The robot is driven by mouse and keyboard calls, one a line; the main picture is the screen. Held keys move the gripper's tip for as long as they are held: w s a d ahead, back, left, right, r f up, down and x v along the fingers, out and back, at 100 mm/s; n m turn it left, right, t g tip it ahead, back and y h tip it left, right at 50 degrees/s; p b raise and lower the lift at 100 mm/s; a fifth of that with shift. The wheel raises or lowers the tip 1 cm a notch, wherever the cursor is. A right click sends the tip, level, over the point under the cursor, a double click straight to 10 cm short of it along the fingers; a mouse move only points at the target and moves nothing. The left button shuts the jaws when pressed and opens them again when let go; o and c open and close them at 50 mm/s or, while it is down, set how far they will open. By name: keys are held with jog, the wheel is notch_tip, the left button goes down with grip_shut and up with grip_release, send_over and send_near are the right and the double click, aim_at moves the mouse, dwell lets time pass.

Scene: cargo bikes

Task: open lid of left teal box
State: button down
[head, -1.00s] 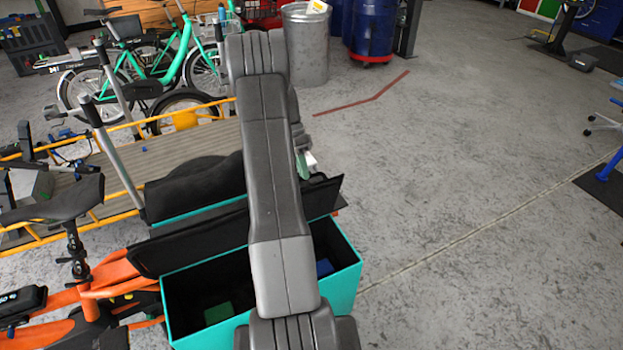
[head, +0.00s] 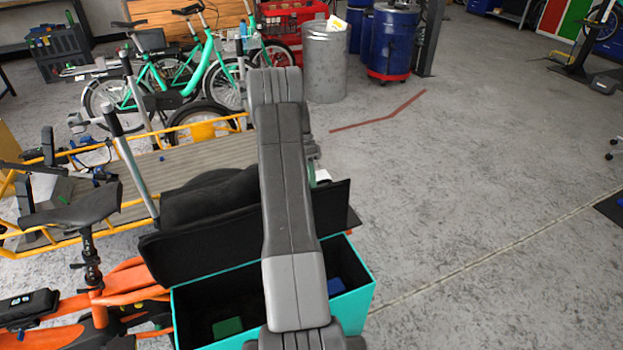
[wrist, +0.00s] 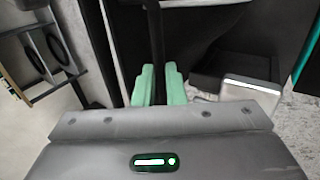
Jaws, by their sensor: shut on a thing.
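The near teal box (head: 352,308) stands at the lower middle of the head view, its top open. Its black lid (head: 205,248) is raised and stands tilted up along the far side of the opening. A green item (head: 228,327) and a blue item (head: 336,286) lie inside. My arm crosses in front of the box and lid and hides the middle of both. My gripper (wrist: 160,85) shows pale green fingers close together on a dark edge, which appears to be the lid's. In the head view only a sliver of it shows past my arm.
A black padded seat (head: 212,195) lies just behind the lid. An orange bike (head: 110,285) is at the left, with a yellow-railed cargo deck (head: 165,175) beyond. A metal bin (head: 325,65) and blue drums (head: 393,42) stand at the back.

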jog(key=c, duration=1.7)
grip_release()
jog(key=shift+a+f, duration=0.1)
jog(key=shift+f, duration=0.65)
jog(key=shift+o, duration=1.1)
jog(key=shift+w+f, duration=0.15)
jog(key=shift+w, duration=0.05)
jog(key=shift+r, duration=0.25)
jog(key=p+v, duration=0.3)
jog(key=v, duration=1)
jog(key=shift+w+r+p, duration=0.2)
jog(key=shift+r+p, duration=0.15)
jog(key=shift+p, duration=0.05)
jog(key=shift+a, duration=0.1)
jog(key=shift+f, duration=0.1)
jog(key=b+x, duration=0.3)
jog(key=x, duration=1)
jog(key=shift+s+f, duration=0.1)
jog(key=shift+s, duration=0.05)
